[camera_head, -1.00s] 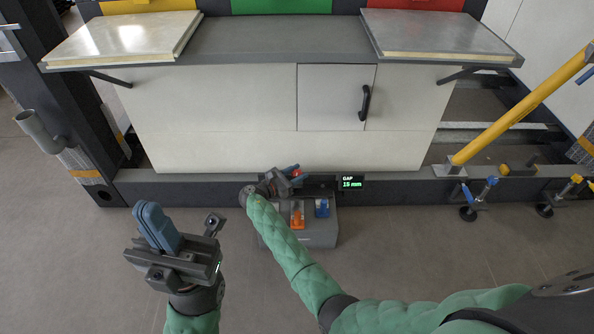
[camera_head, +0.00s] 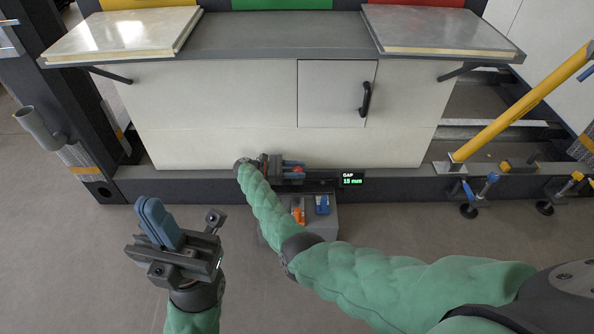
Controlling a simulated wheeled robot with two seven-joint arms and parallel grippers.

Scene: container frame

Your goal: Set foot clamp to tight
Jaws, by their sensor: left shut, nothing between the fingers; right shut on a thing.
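The foot clamp sits low on the frame's front beam, at the foot of the white panel; its red part (camera_head: 298,171) shows at my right gripper. My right gripper (camera_head: 292,170) is at this red part with its blue fingers pointing right, shut on the clamp's handle, which the fingers mostly hide. A small display (camera_head: 352,179) just right of the clamp reads "GAP 15 mm". My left gripper (camera_head: 158,224) is shut and empty, raised over the floor at the lower left, well apart from the clamp.
A grey box (camera_head: 323,226) with orange and blue items stands on the floor below the clamp, partly behind my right arm. A yellow brace (camera_head: 520,105) and blue-handled screw feet (camera_head: 480,193) are at the right. The floor at the left is clear.

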